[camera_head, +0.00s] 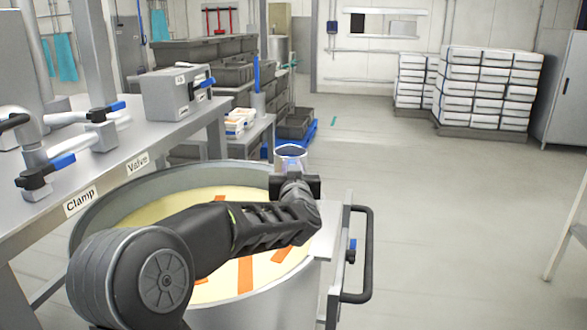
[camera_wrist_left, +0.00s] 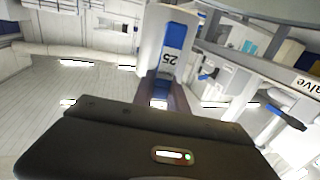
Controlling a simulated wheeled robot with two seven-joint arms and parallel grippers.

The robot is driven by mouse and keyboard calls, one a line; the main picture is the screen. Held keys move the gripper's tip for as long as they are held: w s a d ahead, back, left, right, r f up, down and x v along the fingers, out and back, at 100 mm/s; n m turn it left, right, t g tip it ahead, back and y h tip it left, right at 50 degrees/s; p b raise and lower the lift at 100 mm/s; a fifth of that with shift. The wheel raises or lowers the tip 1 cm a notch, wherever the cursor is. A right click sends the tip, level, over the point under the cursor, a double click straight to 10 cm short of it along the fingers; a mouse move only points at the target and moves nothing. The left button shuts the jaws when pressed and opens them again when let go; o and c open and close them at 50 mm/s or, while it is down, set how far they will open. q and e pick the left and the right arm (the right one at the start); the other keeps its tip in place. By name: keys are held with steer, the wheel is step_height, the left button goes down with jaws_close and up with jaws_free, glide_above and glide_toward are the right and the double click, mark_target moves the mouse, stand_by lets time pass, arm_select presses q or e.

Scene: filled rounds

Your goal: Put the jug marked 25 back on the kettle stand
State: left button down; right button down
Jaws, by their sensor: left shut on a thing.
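The jug marked 25 (camera_wrist_left: 152,38) is a pale, greyish vessel with a blue part and a white label; the label reads upside down in the left wrist view. In the head view the jug (camera_head: 291,153) shows above my left gripper (camera_head: 295,180), near the far right rim of the kettle. My left gripper is shut on the jug, and its fingers (camera_wrist_left: 163,90) hide part of it. The kettle (camera_head: 105,215) holds a pale yellow mass with orange strips. A metal ledge (camera_head: 326,246) at the kettle's right side may be the stand; I cannot tell. My right gripper is out of view.
A metal bench (camera_head: 105,160) with labels "Clamp" and "Valve", pipe fittings and a grey box (camera_head: 174,95) stands left of the kettle. A black handle (camera_head: 369,255) sticks out at the right. Stacked white boxes (camera_head: 478,88) stand far back. The floor at right is mostly clear.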

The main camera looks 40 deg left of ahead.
arm_select(q)
steer(key=shift+s+d+r, duration=0.1)
steer(key=shift+d+r, duration=0.05)
steer(key=shift+r, duration=0.3)
steer(key=shift+s+d+r, duration=0.1)
steer(key=shift+r, duration=0.35)
steer(key=w+d+f+m+t+h, duration=0.1)
steer(key=d+f+m+h, duration=0.3)
steer(key=d+f, duration=0.9)
steer(key=w+d+f+m+t+h, duration=0.2)
steer(key=d+f+m+t+h, duration=0.2)
steer(key=d+f+h, duration=0.4)
steer(key=d+f, duration=0.6)
steer(key=d, duration=0.6)
steer(key=shift+d+f+m+h, duration=0.2)
steer(key=shift+d+m+h, duration=0.15)
steer(key=shift+m+h, duration=0.05)
steer(key=shift+s, duration=0.1)
